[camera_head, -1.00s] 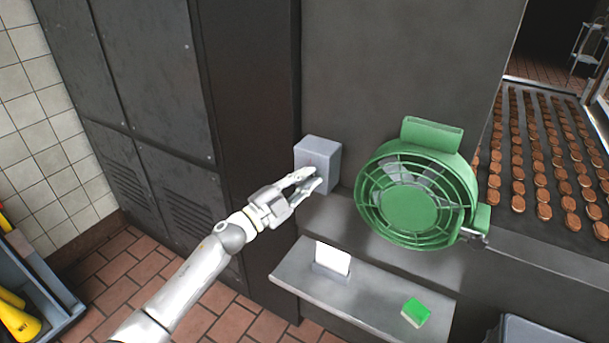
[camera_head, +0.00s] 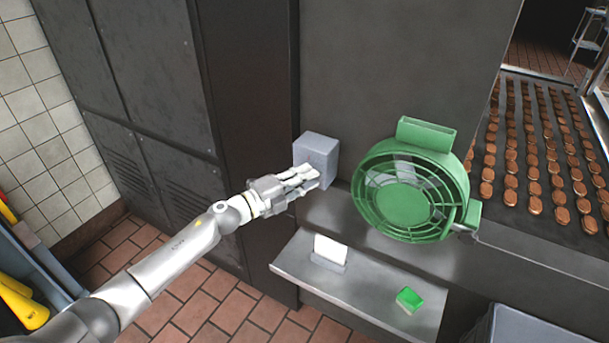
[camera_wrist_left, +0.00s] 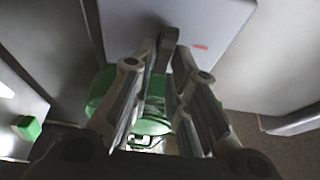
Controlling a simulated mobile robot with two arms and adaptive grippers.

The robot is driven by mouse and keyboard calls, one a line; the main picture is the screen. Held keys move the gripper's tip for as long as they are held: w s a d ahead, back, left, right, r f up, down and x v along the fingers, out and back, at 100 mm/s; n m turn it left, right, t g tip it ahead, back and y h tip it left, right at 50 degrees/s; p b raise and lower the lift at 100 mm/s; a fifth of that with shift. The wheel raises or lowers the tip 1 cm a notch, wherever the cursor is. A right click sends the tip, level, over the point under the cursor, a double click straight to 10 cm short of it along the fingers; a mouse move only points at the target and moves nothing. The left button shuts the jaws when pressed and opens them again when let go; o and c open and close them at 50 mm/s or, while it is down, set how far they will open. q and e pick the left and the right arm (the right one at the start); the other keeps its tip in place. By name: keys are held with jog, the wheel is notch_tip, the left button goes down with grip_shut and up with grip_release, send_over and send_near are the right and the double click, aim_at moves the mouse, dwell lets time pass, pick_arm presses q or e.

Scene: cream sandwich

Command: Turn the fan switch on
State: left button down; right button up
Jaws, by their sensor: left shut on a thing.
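The fan switch is a grey box (camera_head: 318,155) on the dark wall, left of the green fan (camera_head: 405,205). My left gripper (camera_head: 308,177) is at the front of the box. In the left wrist view the box face (camera_wrist_left: 190,18) carries a small red mark (camera_wrist_left: 200,47). There the fingertips of my left gripper (camera_wrist_left: 168,58) close around a small grey switch lever (camera_wrist_left: 168,36) that sticks out from the face. The fingers hide part of the lever. The fan also shows between the fingers (camera_wrist_left: 150,122). My right gripper is in no view.
A metal shelf (camera_head: 375,295) below holds a white card (camera_head: 330,250) and a green sponge-like block (camera_head: 409,299). A tray with rows of brown patties or cookies (camera_head: 535,150) lies at right. Dark metal cabinets (camera_head: 160,80) stand at left, beside a tiled wall.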

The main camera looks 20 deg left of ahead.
pick_arm(q)
jog(key=shift+f, duration=0.1)
dwell(0.3)
jog(key=c, duration=1.5)
grip_release()
jog(key=shift+s+a, duration=0.1)
jog(key=v, duration=1.1)
jog(key=shift+s+a, duration=0.2)
jog(key=shift+s, duration=0.15)
